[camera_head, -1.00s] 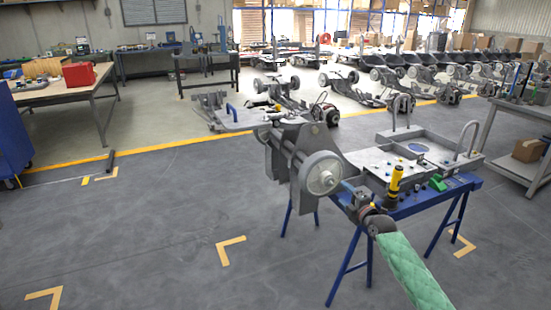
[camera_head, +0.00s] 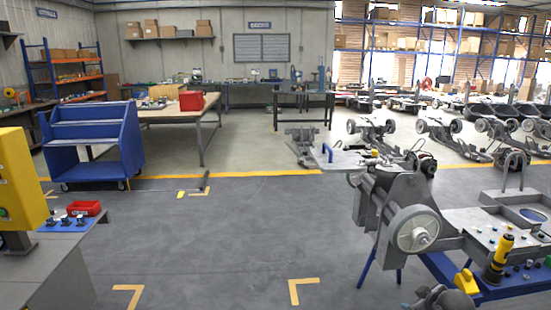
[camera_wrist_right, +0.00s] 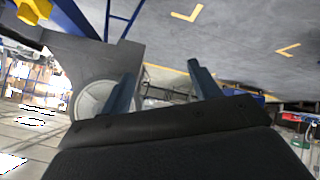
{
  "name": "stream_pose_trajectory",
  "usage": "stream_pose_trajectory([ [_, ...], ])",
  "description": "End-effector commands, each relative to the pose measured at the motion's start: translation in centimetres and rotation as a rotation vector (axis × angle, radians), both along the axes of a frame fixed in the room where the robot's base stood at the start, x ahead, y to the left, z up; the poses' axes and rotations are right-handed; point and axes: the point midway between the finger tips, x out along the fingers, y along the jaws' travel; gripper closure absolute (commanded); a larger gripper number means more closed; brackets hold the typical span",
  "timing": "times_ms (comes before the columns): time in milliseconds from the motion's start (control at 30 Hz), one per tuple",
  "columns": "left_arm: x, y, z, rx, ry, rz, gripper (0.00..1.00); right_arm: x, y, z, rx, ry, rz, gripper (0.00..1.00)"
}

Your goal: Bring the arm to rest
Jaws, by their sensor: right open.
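My right gripper shows in the right wrist view (camera_wrist_right: 163,84) with its two blue-grey fingers spread apart and nothing between them. In the head view a dark part of my right arm shows at the bottom edge, in front of the blue stand; its fingers are hard to make out there. A grey chassis (camera_head: 495,222) rests on the blue stand (camera_head: 500,290), with a large round wheel (camera_head: 415,230) at its left end. The wheel also shows in the right wrist view (camera_wrist_right: 93,99), beyond the fingers. My left gripper is out of view.
A yellow-and-black tool (camera_head: 497,258) stands upright at the chassis's near side, with a yellow block (camera_head: 466,282) beside it. A blue cart (camera_head: 92,145), a wooden table (camera_head: 175,112) and a yellow box (camera_head: 20,180) are at left.

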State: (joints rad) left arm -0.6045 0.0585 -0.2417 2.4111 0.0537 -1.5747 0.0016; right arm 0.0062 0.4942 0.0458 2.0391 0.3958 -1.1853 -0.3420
Motion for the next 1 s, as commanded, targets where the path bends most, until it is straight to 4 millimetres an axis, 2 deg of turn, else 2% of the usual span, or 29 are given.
stream_pose_trajectory([
  [33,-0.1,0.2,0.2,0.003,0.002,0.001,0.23,-2.3,2.5,-1.0,0.034,0.057,-0.044,0.38],
  [300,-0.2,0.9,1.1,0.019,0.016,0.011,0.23,-14.9,12.7,-5.2,0.123,0.293,-0.239,0.38],
  [400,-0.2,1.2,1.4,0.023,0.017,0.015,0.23,-19.7,16.3,-6.0,0.134,0.355,-0.245,0.38],
  [600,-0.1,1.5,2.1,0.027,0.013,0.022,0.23,-27.4,22.6,-7.1,0.200,0.435,-0.220,0.38],
  [800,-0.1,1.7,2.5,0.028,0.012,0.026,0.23,-34.3,27.5,-9.3,0.284,0.554,-0.209,0.38],
  [1000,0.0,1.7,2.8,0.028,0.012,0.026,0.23,-38.8,28.8,-11.1,0.313,0.641,-0.227,0.38],
])
